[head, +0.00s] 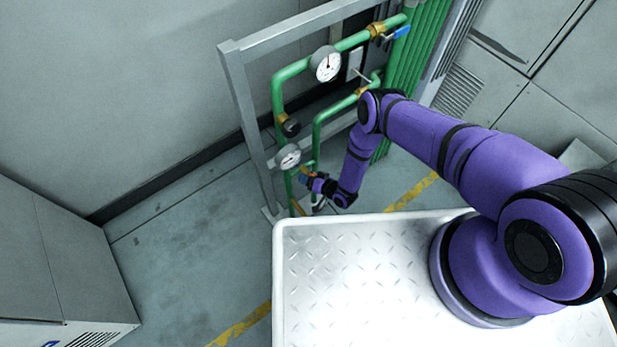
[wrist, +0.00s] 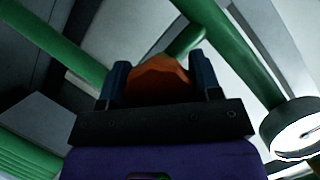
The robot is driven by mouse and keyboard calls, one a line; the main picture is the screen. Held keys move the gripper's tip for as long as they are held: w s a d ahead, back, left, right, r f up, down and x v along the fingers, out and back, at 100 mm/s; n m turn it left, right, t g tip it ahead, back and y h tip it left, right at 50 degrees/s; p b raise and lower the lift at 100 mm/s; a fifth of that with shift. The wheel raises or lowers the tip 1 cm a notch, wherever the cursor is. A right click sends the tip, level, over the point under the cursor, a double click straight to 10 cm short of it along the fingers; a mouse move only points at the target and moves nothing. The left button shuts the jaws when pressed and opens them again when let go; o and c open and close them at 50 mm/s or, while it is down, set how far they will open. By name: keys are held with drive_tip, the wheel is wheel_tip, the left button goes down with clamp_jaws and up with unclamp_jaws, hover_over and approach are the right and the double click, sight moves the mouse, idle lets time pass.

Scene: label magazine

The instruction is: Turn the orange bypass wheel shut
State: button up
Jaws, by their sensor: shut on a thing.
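The orange bypass wheel (wrist: 160,78) shows in the wrist view between the two dark fingers of my gripper (wrist: 165,85). The fingers are shut on it, one on each side. Its lower part is hidden behind the gripper's black palm. In the head view my gripper (head: 306,176) is low at the green pipes, just below the lower gauge. Only a small bit of orange shows there, so the wheel's turn position cannot be told.
Green pipes (head: 277,95) run along a grey frame (head: 243,105). An upper gauge (head: 325,64), a lower gauge (head: 288,157) and a blue-handled valve (head: 401,32) sit on them. The lower gauge is close beside my gripper. The floor (head: 180,250) at left is clear.

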idle(0.3)
drive_tip(key=o, duration=0.9)
drive_tip(key=shift+o, duration=0.2)
drive_tip(key=shift+d, duration=0.1)
drive_tip(key=v, duration=1)
drive_tip(key=shift+s+d, duration=0.2)
drive_tip(key=shift+s, duration=0.05)
drive_tip(key=shift+r, duration=0.1)
